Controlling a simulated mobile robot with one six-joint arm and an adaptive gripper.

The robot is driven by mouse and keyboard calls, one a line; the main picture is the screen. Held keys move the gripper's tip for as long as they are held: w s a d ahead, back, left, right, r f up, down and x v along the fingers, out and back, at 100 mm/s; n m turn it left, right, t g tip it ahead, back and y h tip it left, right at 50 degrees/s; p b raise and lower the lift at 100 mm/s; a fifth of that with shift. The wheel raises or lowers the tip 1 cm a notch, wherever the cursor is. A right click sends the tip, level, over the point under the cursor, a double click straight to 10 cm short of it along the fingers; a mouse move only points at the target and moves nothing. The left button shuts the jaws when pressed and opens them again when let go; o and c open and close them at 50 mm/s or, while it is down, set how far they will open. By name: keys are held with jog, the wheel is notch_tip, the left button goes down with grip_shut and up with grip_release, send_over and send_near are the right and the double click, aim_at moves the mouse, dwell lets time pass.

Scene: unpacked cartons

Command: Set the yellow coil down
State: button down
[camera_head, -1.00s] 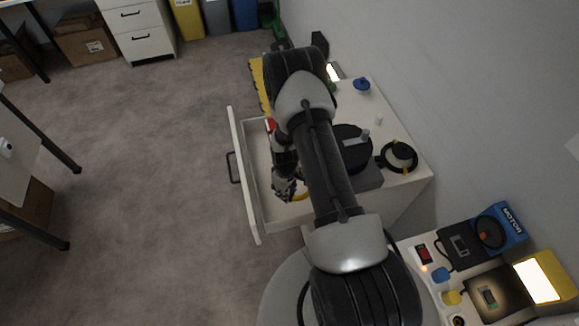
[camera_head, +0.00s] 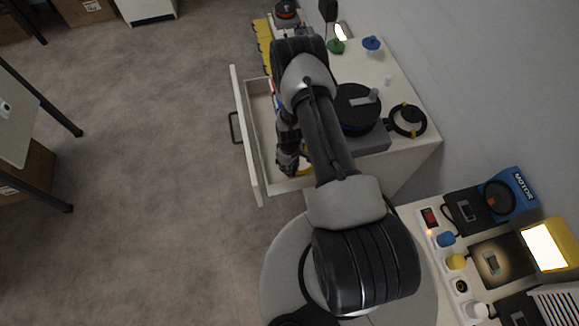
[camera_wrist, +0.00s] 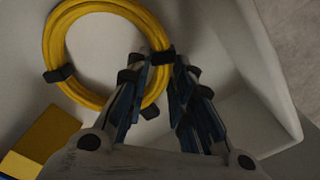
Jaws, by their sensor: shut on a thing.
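The yellow coil (camera_wrist: 52,45) is a round loop of cable with black ties, at the upper left of the wrist view. My gripper (camera_wrist: 162,62) is shut on the coil's right side, by a black tie. In the head view my gripper (camera_head: 288,160) is inside the open white drawer (camera_head: 246,140), near its front end. Only a small yellow part of the coil (camera_head: 304,166) shows there, and my arm hides much of it. The coil lies over the drawer's pale floor; I cannot tell whether it touches it.
A yellow block (camera_wrist: 48,132) lies in the drawer beside the coil. The cabinet top (camera_head: 385,75) carries a black round device (camera_head: 352,106) and a black coil (camera_head: 424,122). A lit workbench (camera_head: 440,262) stands at the lower right. The floor left of the drawer is clear.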

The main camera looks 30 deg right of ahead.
jog(key=shift+f, duration=0.25)
jog(key=c, duration=1.4)
grip_release()
jog(key=shift+r, duration=0.1)
jog(key=shift+r, duration=0.1)
jog(key=a+r+m+t+p, duration=0.1)
jog(key=a+r+p, duration=0.15)
jog(key=r, duration=2.05)
jog(key=a+r+m+t+p, duration=0.1)
jog(key=a+r, duration=0.2)
jog(key=r, duration=1.9)
jog(key=s+a+r+t, duration=0.1)
jog(key=s+a+r, duration=0.1)
jog(key=s+r, duration=0.3)
jog(key=s+a+r+m, duration=0.1)
jog(key=s+a+r, duration=0.1)
jog(key=s+r, duration=0.3)
jog(key=s+a+r+m+t, duration=0.1)
jog(key=s+r, duration=0.4)
jog(key=s, duration=0.5)
jog(key=shift+a+r+t, duration=0.3)
jog(key=shift+a+r, duration=0.05)
jog(key=shift+a, duration=0.5)
